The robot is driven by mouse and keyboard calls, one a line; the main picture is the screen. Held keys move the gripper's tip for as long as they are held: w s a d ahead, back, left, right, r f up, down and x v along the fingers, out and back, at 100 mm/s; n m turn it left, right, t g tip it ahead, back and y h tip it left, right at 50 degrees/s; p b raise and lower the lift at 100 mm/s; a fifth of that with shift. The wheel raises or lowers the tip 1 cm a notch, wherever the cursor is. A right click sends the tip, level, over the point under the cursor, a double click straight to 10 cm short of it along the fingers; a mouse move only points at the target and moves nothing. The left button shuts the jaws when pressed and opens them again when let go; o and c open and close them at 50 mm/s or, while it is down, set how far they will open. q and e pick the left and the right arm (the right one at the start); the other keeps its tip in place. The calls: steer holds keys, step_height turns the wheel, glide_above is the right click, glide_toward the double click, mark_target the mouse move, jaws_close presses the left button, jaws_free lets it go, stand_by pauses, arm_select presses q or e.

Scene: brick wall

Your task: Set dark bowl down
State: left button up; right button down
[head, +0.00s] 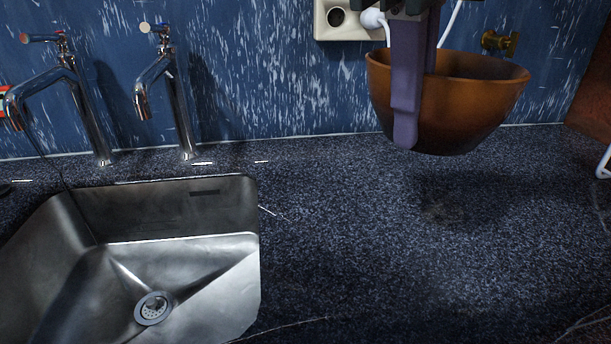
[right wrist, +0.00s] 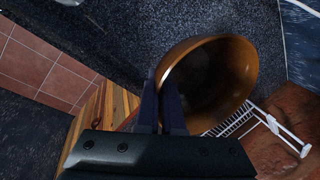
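The dark bowl (head: 468,105) is brown-orange with a darker base. It is upright in the head view, above the speckled countertop (head: 340,230), with a shadow on the counter below it. My right gripper (head: 408,125) comes down from the top, with one purple finger in front of the bowl's near wall. In the right wrist view the gripper (right wrist: 171,100) has its fingers close together at the rim of the bowl (right wrist: 232,62), one on each side of the wall. The bowl looks empty inside. My left gripper is not in view.
A metal sink (head: 225,270) is set into the counter at left, with two chrome taps (head: 175,100) behind it. A socket (head: 345,18) is on the blue wall. A white wire rack (right wrist: 270,122) shows beyond the bowl. The counter below the bowl is clear.

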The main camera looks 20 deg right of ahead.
step_height(320, 180, down, 11)
steer(key=shift+a+f+b, duration=0.15)
steer(key=shift+f+b, duration=0.05)
steer(key=shift+b, duration=0.8)
step_height(320, 180, down, 5)
steer(key=shift+r+b, duration=0.1)
steer(key=shift+b, duration=0.45)
steer(key=shift+f, duration=0.25)
steer(key=shift+r, duration=0.1)
steer(key=c, duration=1.5)
jaws_free()
steer(key=shift+f, duration=0.2)
steer(key=o, duration=0.5)
steer(key=shift+c, duration=0.2)
steer(key=shift+r, duration=0.1)
